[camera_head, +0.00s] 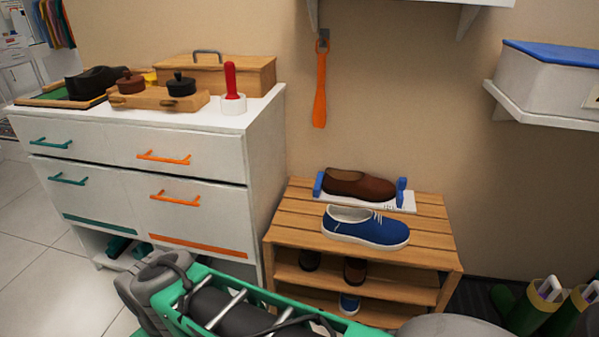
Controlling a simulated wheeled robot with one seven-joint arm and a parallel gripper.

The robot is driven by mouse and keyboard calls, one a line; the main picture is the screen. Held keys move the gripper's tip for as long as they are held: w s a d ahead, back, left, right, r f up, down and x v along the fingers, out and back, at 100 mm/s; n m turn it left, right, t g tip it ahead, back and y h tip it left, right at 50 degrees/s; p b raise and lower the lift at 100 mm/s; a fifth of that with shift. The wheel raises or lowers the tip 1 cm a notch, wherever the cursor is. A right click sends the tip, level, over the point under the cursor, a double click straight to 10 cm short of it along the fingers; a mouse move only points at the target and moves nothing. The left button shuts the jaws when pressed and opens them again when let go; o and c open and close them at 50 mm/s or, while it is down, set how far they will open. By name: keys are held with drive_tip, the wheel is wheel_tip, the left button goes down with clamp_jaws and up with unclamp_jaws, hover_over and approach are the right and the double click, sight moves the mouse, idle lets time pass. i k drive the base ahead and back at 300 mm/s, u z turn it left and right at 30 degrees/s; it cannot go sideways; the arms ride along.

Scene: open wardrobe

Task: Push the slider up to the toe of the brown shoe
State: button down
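The brown shoe (357,185) rests on a white measuring board (408,203) on top of the wooden shoe rack. Its toe points right and its heel is at the left. A blue upright piece, seemingly the slider (401,190), stands at the right end of the board near the toe. A small gap seems to separate it from the toe, but I cannot tell its exact size. Another blue upright (318,184) stands by the heel. My gripper is not seen in the head view.
A blue shoe (366,226) sits on the rack (440,240) in front of the board. More shoes are on the lower shelves. A white dresser (110,160) stands left. An orange shoehorn (320,90) hangs above. A shelf with a white box (545,78) juts out at upper right.

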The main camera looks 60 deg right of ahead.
sight(401, 185)
drive_tip(key=u, duration=1.7)
drive_tip(key=k, duration=0.95)
drive_tip(key=z, duration=1.85)
drive_tip(key=i, duration=0.5)
